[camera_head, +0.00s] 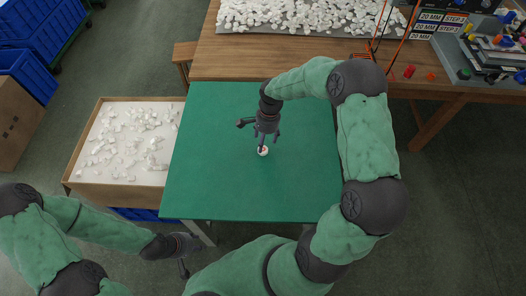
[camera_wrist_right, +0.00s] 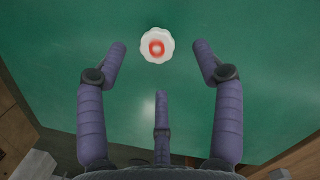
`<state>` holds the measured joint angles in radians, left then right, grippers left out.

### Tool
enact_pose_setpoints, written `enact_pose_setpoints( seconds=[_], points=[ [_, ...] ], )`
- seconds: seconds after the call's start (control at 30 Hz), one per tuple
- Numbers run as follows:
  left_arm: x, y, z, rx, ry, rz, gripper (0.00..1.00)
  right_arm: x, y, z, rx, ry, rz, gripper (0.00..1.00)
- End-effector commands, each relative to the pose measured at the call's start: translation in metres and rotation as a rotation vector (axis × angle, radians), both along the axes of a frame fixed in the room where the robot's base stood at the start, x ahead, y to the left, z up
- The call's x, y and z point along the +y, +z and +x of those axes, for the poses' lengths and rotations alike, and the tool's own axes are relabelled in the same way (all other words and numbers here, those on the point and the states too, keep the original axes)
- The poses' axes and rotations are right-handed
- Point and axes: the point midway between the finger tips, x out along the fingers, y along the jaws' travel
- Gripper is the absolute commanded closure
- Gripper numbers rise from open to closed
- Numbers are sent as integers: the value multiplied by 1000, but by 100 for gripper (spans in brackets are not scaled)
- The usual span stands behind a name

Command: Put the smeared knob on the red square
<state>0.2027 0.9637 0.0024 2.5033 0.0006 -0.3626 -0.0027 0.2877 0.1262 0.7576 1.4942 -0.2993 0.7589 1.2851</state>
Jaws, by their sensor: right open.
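My left gripper (camera_head: 188,255) is beside the table's front left corner, fingers apart and empty. I cannot make out a red square in either view.
A wooden bench (camera_head: 240,62) at the back carries a grey mat of white pieces, small red parts (camera_head: 409,71) and a machine (camera_head: 490,52). The green tabletop around the knob is clear.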

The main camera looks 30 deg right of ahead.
Motion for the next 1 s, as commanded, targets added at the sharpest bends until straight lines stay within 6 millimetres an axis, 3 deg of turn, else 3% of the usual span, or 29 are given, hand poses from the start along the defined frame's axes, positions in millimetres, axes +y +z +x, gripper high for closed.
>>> enact_pose_setpoints(
  seconds=[0.3,0.57,0.73,1.0],
  points=[
    [0,-18,0,0,0,0,60,6,-43,-5,2,1,0,32],
    [0,-18,0,0,0,0,60,6,-45,-5,1,1,0,32],
    [0,-18,0,0,0,0,60,6,-45,-5,1,1,0,75],
    [0,-18,0,0,0,0,60,6,-45,-5,1,1,0,80]
  ],
)
